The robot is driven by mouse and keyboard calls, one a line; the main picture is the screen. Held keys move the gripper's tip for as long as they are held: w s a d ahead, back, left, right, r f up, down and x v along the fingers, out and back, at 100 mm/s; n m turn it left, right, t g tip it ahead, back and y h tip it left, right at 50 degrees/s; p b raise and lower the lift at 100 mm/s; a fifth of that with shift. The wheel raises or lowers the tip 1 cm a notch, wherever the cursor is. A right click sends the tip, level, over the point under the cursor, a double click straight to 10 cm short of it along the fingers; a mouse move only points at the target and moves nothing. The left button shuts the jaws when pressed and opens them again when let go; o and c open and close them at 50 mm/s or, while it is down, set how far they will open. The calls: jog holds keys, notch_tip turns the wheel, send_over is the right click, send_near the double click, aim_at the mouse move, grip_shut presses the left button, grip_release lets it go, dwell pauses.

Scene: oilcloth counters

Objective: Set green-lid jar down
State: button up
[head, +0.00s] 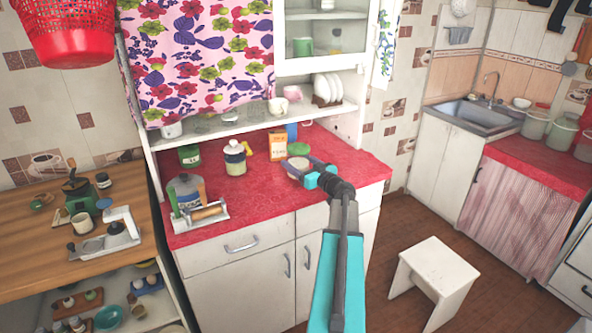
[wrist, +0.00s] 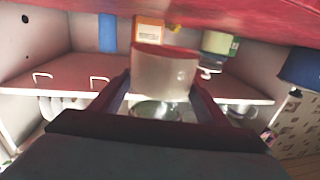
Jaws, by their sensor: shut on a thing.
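My gripper (head: 304,174) is over the right part of the red counter (head: 345,165) in the head view. It is shut on the green-lid jar (head: 299,163), a small, pale, clear-walled jar whose top looks greenish. In the wrist view, which is upside down, the jar (wrist: 165,75) stands between the two fingers (wrist: 160,95). Its base end is close to the red counter (wrist: 215,12). I cannot tell whether it touches. The jar looks about upright, and the fingers hide part of its sides.
An orange-and-white box (head: 278,145) stands just behind the jar, with a blue item (head: 291,132) beyond. A pale jar (head: 235,160) and green tin (head: 189,156) stand left. A rolling pin (head: 208,211) lies at the front left. The counter right of the gripper is clear.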

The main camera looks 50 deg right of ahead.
jog(key=shift+w, duration=0.1)
dwell(0.3)
jog(key=shift+w+d, duration=0.35)
jog(key=shift+f+p, duration=0.5)
jog(key=shift+f, duration=1.25)
jog(key=shift+f, duration=0.1)
jog(key=o, duration=1.4)
jog(key=shift+f, duration=0.1)
jog(key=shift+s+a, duration=0.1)
jog(key=shift+s, duration=0.1)
jog(key=shift+r+b+v, duration=0.1)
jog(key=shift+b+v, duration=0.55)
jog(key=shift+v, duration=2.3)
jog(key=shift+r+b+v, duration=0.15)
jog(key=shift+b+v, duration=0.45)
jog(key=shift+v, duration=2.35)
